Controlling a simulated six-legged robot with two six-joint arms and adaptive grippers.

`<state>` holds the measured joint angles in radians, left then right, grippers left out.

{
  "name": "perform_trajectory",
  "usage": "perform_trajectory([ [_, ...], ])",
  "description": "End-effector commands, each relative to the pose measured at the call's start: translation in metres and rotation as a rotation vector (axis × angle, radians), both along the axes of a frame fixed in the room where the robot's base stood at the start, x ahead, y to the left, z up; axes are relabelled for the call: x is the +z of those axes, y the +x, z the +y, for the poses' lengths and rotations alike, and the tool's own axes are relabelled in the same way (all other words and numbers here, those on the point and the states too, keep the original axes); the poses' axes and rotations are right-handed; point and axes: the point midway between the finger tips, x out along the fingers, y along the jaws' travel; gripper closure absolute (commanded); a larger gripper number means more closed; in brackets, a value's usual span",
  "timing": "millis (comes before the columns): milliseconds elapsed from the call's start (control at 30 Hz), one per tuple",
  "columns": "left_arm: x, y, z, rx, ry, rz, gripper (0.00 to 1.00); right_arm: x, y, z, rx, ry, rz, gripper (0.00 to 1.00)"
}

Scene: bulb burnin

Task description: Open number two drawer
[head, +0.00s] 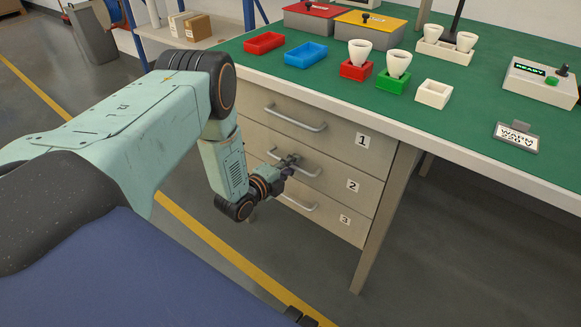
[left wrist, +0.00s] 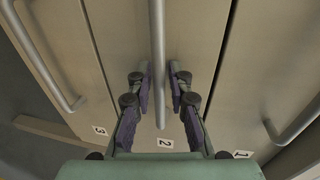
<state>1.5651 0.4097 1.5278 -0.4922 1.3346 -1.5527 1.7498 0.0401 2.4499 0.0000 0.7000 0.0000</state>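The number two drawer (head: 335,181) is the middle of three grey drawers under the bench and looks closed. Its label 2 also shows in the left wrist view (left wrist: 165,143). Its bar handle (head: 309,171) runs between the fingers of my left gripper (head: 290,163). In the left wrist view, the handle (left wrist: 157,40) passes between the two fingertips of the left gripper (left wrist: 159,76). The fingers are apart, one on each side of the bar, with narrow gaps showing, so the gripper looks open around it. My right gripper is not in view.
Drawer 1 (head: 335,135) is above and drawer 3 (head: 330,221) below, both closed with similar handles. The green-topped bench (head: 460,120) holds trays, bulbs in holders and a tester box (head: 540,82). A bench leg (head: 380,225) stands right of the drawers. Floor in front is clear.

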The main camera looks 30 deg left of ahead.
Motion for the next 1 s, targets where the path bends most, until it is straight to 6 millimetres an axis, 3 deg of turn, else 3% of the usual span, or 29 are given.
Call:
perform_trajectory([
  [167, 0.0006, -0.0001, 0.0016, 0.0, 0.0, 0.0, 0.82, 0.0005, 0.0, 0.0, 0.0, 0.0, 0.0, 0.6],
  [400, 0.0004, -0.0003, 0.0016, 0.0, 0.0, 0.0, 1.0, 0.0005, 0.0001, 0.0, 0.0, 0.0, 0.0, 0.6],
  [1000, 0.0004, -0.0004, 0.0015, 0.0, 0.0, 0.0, 1.0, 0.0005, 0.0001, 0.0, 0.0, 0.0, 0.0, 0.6],
])
